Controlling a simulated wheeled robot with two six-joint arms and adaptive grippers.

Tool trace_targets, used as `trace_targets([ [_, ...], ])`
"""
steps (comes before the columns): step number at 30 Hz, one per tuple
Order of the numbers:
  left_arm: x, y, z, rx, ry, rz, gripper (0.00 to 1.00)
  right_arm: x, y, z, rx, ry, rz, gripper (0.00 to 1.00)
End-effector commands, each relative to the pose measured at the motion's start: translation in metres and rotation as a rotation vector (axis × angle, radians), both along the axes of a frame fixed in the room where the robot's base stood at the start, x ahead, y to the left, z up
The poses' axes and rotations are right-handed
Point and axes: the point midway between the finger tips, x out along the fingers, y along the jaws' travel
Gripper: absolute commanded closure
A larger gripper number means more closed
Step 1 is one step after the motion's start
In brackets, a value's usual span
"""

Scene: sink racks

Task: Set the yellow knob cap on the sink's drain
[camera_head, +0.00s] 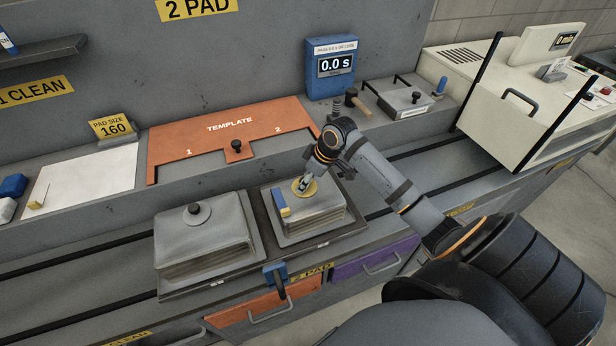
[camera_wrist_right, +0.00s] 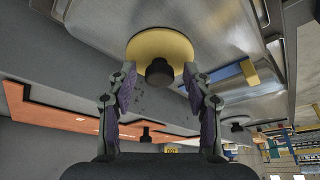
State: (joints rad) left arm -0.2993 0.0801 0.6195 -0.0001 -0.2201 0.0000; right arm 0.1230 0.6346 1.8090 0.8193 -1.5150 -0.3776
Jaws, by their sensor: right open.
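The yellow knob cap (camera_head: 311,192) is a round yellow disc lying on the right-hand metal block. In the right wrist view the disc (camera_wrist_right: 148,43) carries a black knob (camera_wrist_right: 159,72). My right gripper (camera_head: 304,184) is right over the cap, its fingers pointing down. In the right wrist view the gripper's two fingers (camera_wrist_right: 160,80) stand apart on either side of the knob, with a gap to it. No grip on the knob shows. I cannot make out a sink drain in either view. My left gripper is not in view.
A blue and yellow bar (camera_head: 280,202) lies beside the cap. A second metal block (camera_head: 203,243) with a black knob stands to the left. An orange template (camera_head: 190,137) lies behind. A blue timer (camera_head: 332,68) and a cream machine (camera_head: 495,85) stand at the back right.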

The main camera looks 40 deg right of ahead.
Motion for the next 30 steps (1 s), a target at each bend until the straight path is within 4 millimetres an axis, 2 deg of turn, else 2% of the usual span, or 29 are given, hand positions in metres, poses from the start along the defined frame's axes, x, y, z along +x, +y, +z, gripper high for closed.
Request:
trace_targets([
  [5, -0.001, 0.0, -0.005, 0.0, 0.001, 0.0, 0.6, -0.007, -0.007, 0.021, -0.008, -0.004, 0.002, 0.49],
  [12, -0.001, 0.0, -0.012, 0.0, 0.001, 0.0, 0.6, -0.025, -0.018, 0.071, -0.011, -0.001, 0.002, 0.49],
  [16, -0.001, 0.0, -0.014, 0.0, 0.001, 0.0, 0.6, -0.033, -0.022, 0.091, -0.01, 0.001, 0.002, 0.49],
  [22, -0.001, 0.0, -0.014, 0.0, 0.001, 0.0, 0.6, -0.038, -0.025, 0.107, -0.005, -0.001, 0.001, 0.49],
  [30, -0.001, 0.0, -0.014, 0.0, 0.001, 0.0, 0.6, -0.039, -0.024, 0.112, 0.001, 0.001, -0.001, 0.49],
])
